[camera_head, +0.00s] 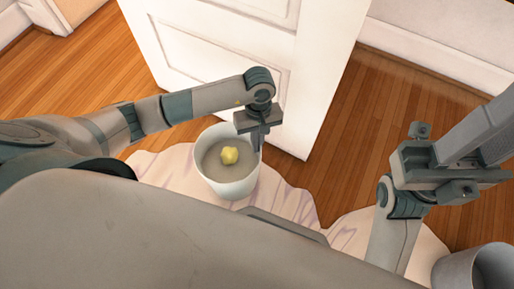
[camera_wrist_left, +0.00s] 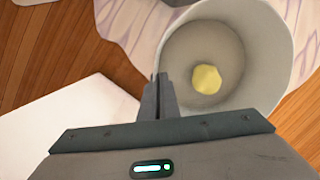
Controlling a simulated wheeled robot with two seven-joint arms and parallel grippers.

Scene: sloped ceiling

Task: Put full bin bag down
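A pale grey-white bin (camera_head: 232,187) stands on a light cloth-like rug, with a crumpled yellow lump (camera_head: 230,155) at its bottom. The bin (camera_wrist_left: 277,75) and the lump (camera_wrist_left: 206,79) also show in the left wrist view. No separate full bin bag can be made out. My left gripper (camera_head: 257,146) is at the bin's right rim; its fingers (camera_wrist_left: 166,88) are close together with the rim between them, apparently shut on it. My right gripper (camera_head: 440,163) is at the right, away from this bin; its fingertips are not clear.
A white panelled door (camera_head: 185,55) stands just behind the bin. A second grey bin (camera_head: 458,270) is at the lower right, partly cut off. The rug (camera_head: 165,175) lies rumpled on the wood floor. Bare floor (camera_head: 355,120) is free right of the door, up to the white skirting.

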